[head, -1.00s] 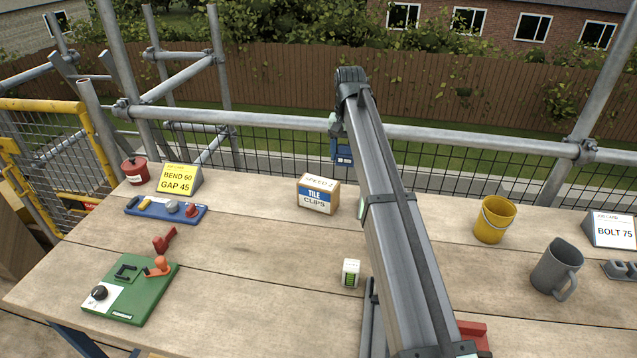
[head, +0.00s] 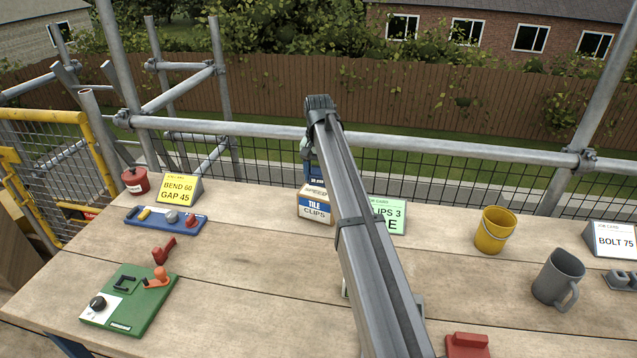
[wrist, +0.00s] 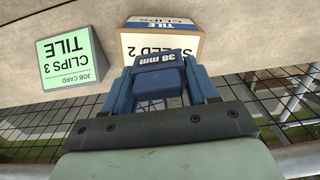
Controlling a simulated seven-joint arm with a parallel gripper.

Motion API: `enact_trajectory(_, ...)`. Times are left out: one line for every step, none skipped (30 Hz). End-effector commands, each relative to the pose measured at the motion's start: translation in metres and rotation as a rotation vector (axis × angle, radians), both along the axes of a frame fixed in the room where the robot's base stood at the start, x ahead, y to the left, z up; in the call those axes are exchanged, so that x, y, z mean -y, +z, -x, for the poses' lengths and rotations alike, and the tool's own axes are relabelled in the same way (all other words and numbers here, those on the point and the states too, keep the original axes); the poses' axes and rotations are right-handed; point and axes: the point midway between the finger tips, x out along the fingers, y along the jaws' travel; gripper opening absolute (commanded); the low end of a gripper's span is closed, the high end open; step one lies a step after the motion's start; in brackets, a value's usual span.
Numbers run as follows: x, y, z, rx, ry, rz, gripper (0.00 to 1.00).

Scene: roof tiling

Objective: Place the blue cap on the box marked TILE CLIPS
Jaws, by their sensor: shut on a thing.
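The TILE CLIPS box (head: 315,208), cardboard with a blue and white label, stands upright at the back middle of the table. It also shows in the wrist view (wrist: 188,42), with SPEED 2 on its top face. My gripper (wrist: 161,80) is shut on a blue piece marked 38 mm (wrist: 160,63), which looks like the blue cap. In the wrist view it overlaps the box's near edge. In the head view my gripper (head: 314,174) is at the box's back upper side, partly hidden by my arm. I cannot tell whether cap and box touch.
A green job card (head: 392,216) stands right of the box, partly behind my arm. A yellow bucket (head: 494,230) and grey mug (head: 558,279) are on the right. A blue tray (head: 165,218) and green board (head: 130,298) are on the left. Scaffold rails run behind.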

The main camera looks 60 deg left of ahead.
Motion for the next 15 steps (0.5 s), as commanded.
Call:
enact_trajectory(0.0, -0.005, 0.0, -0.001, 0.0, 0.001, 0.29)
enact_trajectory(0.001, -0.008, 0.0, -0.001, 0.0, 0.001, 0.29)
enact_trajectory(0.001, -0.014, 0.0, 0.0, 0.0, 0.0, 0.29)
enact_trajectory(0.001, -0.018, 0.0, 0.0, 0.0, 0.0, 0.29)
enact_trajectory(0.001, -0.022, 0.0, -0.001, 0.0, 0.001, 0.29)
enact_trajectory(0.001, -0.027, 0.0, -0.001, 0.0, 0.001, 0.29)
enact_trajectory(0.001, -0.029, 0.0, -0.001, 0.0, 0.001, 0.29)
enact_trajectory(0.001, -0.031, 0.0, -0.001, 0.0, 0.001, 0.29)
enact_trajectory(0.0, -0.032, 0.0, 0.0, 0.0, 0.0, 0.29)
enact_trajectory(0.0, -0.033, 0.0, 0.0, 0.0, 0.0, 0.29)
enact_trajectory(0.0, -0.032, 0.0, 0.0, 0.0, 0.0, 0.29)
enact_trajectory(0.0, -0.032, 0.0, 0.0, 0.0, 0.0, 0.29)
enact_trajectory(0.0, -0.032, 0.0, 0.0, 0.0, 0.0, 0.29)
enact_trajectory(0.0, -0.032, 0.0, 0.0, 0.0, 0.0, 0.29)
enact_trajectory(0.0, -0.032, 0.0, 0.0, 0.0, 0.0, 0.29)
